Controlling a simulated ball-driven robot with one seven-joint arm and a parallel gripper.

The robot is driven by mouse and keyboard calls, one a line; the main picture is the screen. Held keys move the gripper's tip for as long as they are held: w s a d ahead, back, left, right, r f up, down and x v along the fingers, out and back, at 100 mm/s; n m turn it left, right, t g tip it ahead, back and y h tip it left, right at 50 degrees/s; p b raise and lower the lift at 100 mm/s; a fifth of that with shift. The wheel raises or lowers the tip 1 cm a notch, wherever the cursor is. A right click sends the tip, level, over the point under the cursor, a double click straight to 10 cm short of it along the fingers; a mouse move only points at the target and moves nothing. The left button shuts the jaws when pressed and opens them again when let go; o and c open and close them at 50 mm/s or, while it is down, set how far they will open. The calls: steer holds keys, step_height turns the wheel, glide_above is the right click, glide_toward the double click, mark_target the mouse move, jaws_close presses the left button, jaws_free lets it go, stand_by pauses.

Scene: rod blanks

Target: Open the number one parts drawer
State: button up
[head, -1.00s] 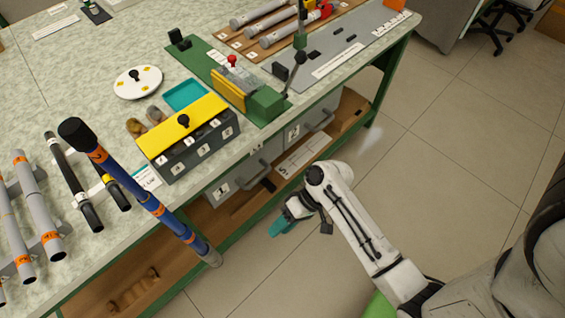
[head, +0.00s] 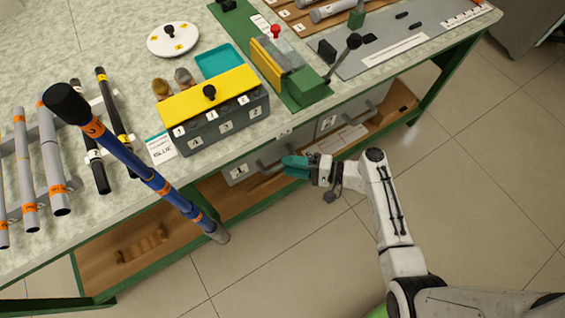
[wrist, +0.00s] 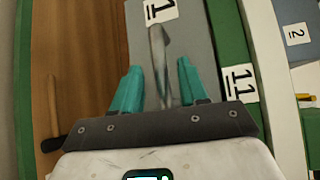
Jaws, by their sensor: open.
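The number one drawer (head: 233,178) is a grey front with a white "1" label, under the green-edged bench. In the wrist view its grey face (wrist: 190,40) fills the middle, with the "1" label at the top. Its handle (wrist: 158,55) is a grey bar that lies between my two teal fingertips in that view. My gripper (head: 290,165) is at the drawer's handle side in the head view, and it also shows in the wrist view (wrist: 158,82). It is open, a finger on each side of the handle; whether they touch it I cannot tell. The drawer looks shut.
A second drawer (head: 330,122) labelled "2" is to the right. A green bench rail (wrist: 235,60) with an "11" label runs beside the drawer. A brown lower shelf (wrist: 80,60) holds a dark-headed tool (wrist: 53,115). A blue rod (head: 130,160) stands at the bench front. Floor in front is clear.

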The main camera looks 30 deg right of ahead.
steer(key=shift+x, duration=1.7)
steer(key=shift+c, duration=0.4)
jaws_close()
